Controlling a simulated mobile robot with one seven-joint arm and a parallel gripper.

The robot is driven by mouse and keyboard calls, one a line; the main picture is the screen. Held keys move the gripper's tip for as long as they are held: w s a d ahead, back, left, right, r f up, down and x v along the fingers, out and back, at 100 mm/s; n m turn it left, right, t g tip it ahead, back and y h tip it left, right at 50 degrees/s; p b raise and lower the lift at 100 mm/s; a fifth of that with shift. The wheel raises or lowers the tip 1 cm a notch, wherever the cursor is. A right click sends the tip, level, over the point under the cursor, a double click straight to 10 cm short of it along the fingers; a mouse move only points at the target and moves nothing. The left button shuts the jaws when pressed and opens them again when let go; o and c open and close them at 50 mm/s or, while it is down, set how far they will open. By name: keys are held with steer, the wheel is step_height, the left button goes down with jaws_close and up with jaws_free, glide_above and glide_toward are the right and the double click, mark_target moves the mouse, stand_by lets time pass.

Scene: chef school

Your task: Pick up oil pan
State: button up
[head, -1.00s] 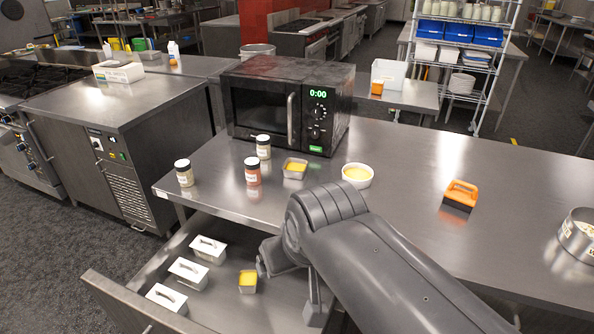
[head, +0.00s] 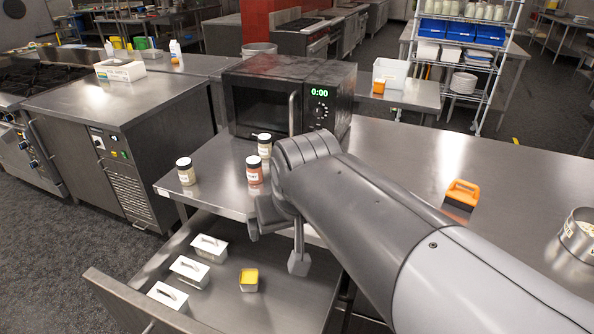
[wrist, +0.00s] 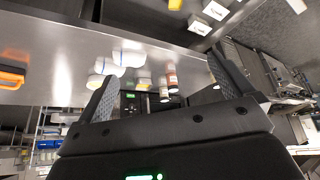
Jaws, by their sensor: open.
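A small metal pan with yellow contents (head: 249,280) sits in the open drawer, right of the lidded white containers; a yellow patch (wrist: 175,4) shows at the top of the wrist view. Another small yellow-filled pan (wrist: 143,77) is on the counter in the wrist view; my arm hides it in the head view. I cannot tell which is the oil pan. My gripper (head: 277,243) is above the drawer's right part, near the counter edge. Its fingers (wrist: 162,70) are spread and hold nothing.
Jars (head: 254,170) stand on the counter (head: 410,160) before a microwave (head: 290,95). White bowls (wrist: 127,56) show in the wrist view. Lidded containers (head: 189,270) line the drawer's left side (head: 290,305). An orange-handled brush (head: 461,194) and a round tin (head: 580,235) are at right.

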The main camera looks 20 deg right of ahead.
steer(key=w+d+r+m+g+h, duration=0.15)
steer(key=w+d, duration=0.25)
steer(key=w, duration=0.8)
steer(key=w+d+m+t, duration=0.1)
steer(key=w+d+m, duration=0.15)
steer(key=w, duration=0.95)
steer(key=w+d+f+m, duration=0.1)
steer(key=w+d+f, duration=0.3)
steer(key=w+f, duration=0.2)
steer(key=w+d+f+m+g, duration=0.1)
steer(key=w+d+f, duration=0.4)
steer(key=w+f, duration=0.2)
steer(key=w+d+f+m, duration=0.1)
steer(key=w+d+f, duration=0.4)
steer(key=w, duration=0.4)
steer(key=shift+d+f+g+h, duration=0.25)
steer(key=shift+f+h, duration=0.1)
steer(key=shift+f, duration=0.55)
steer(key=x, duration=0.5)
steer(key=shift+w+a+f, duration=0.1)
steer(key=shift+a+f, duration=0.05)
steer(key=c, duration=1.4)
